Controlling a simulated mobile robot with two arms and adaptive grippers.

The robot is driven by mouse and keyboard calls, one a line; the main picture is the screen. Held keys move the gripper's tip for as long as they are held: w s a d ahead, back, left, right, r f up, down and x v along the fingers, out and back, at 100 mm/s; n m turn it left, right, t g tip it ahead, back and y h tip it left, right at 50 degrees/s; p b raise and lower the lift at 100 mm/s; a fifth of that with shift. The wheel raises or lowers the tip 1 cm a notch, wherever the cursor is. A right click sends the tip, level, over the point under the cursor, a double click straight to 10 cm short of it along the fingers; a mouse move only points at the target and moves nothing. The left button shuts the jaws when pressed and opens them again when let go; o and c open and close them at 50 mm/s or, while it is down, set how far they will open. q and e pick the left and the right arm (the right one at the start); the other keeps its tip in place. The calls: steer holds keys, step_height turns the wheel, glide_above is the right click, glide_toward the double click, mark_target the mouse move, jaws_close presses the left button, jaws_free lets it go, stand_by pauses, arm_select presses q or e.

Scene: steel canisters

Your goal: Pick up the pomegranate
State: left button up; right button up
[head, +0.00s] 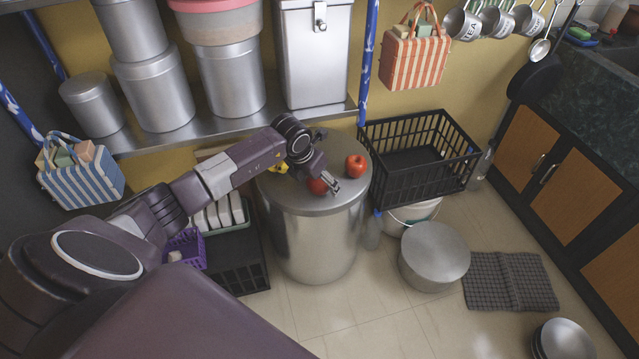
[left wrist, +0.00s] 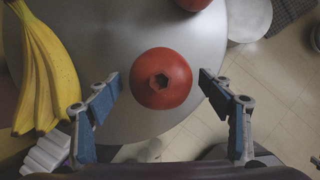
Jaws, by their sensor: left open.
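The red pomegranate (head: 316,187) sits on the round lid of a large steel canister (head: 315,240). In the left wrist view the pomegranate (left wrist: 161,79) shows its crown facing the camera. My left gripper (head: 322,176) is over the lid, right at the pomegranate, and partly covers it in the head view. In the left wrist view my left gripper (left wrist: 160,77) is open, with one finger on each side of the fruit and a gap on both sides. My right gripper is not in view.
A second red fruit (head: 356,166) sits on the lid to the right. Yellow bananas (left wrist: 45,70) lie left of the pomegranate. A black crate (head: 420,160) stands right of the canister. A steel shelf (head: 240,122) with several canisters is behind it.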

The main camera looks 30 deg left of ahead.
arm_select(q)
steer(key=c, duration=1.4)
steer(key=shift+c, duration=0.2)
steer(key=shift+r, duration=0.15)
